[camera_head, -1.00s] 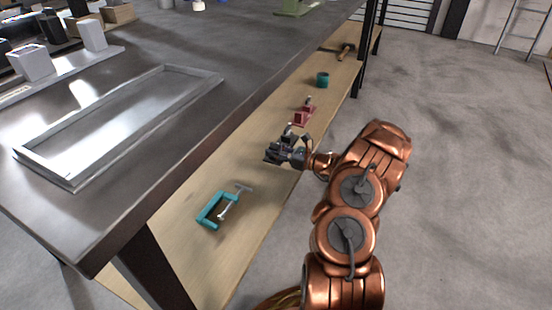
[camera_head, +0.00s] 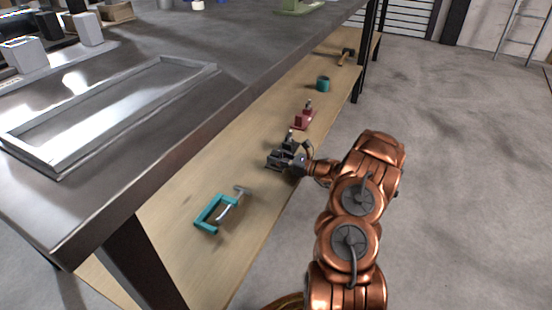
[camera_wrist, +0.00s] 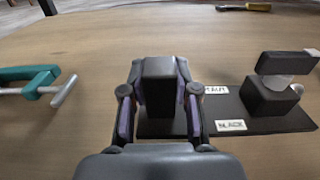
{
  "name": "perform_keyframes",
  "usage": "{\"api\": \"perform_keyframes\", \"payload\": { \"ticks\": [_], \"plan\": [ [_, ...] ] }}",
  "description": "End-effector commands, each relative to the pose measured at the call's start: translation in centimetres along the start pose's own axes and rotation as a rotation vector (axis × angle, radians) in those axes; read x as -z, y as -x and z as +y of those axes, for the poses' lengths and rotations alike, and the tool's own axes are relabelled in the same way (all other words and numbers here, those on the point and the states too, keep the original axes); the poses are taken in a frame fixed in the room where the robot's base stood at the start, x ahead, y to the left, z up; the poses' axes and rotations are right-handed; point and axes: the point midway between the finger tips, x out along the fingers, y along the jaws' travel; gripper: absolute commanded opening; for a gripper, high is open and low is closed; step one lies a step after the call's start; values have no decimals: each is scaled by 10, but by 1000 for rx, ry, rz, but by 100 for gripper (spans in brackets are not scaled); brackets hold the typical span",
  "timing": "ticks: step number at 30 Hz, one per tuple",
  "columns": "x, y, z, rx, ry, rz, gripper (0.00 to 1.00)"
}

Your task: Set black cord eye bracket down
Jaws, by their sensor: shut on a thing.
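The black cord eye bracket (camera_wrist: 250,118) shows in the wrist view as a dark flat plate with white labels, one reading BLACK. It bears a dark block at the left and another block with a bar and a pale part at the right. My gripper (camera_wrist: 158,100) is shut on the left block (camera_wrist: 158,72), one finger on each side. In the head view my gripper (camera_head: 288,158) and the bracket are at the wooden lower shelf (camera_head: 180,225). The plate lies flat, level with the shelf, touching it or very close; I cannot tell which. The fingers hide part of the plate.
A teal clamp (camera_head: 207,214) lies on the shelf nearer the camera. A red bracket (camera_head: 301,121), a teal cup-like piece (camera_head: 323,83) and a hammer (camera_head: 345,56) are farther along. The metal tabletop (camera_head: 225,75) overhangs at the left. Bare shelf lies between clamp and gripper.

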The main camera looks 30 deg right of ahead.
Motion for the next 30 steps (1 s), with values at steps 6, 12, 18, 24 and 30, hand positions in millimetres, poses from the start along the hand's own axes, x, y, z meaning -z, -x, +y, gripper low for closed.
{"api": "perform_keyframes", "payload": {
  "ticks": [6, 12, 18, 24, 30],
  "plan": [
    [4, -1, 0, -2, 2, -1, 0],
    [8, 0, 0, 0, 2, -1, 0],
    [11, 0, 0, 0, 2, 0, 33],
    [11, 0, 0, 0, 1, 0, 54],
    [11, 0, 0, 0, 0, 0, 55]
  ]
}}
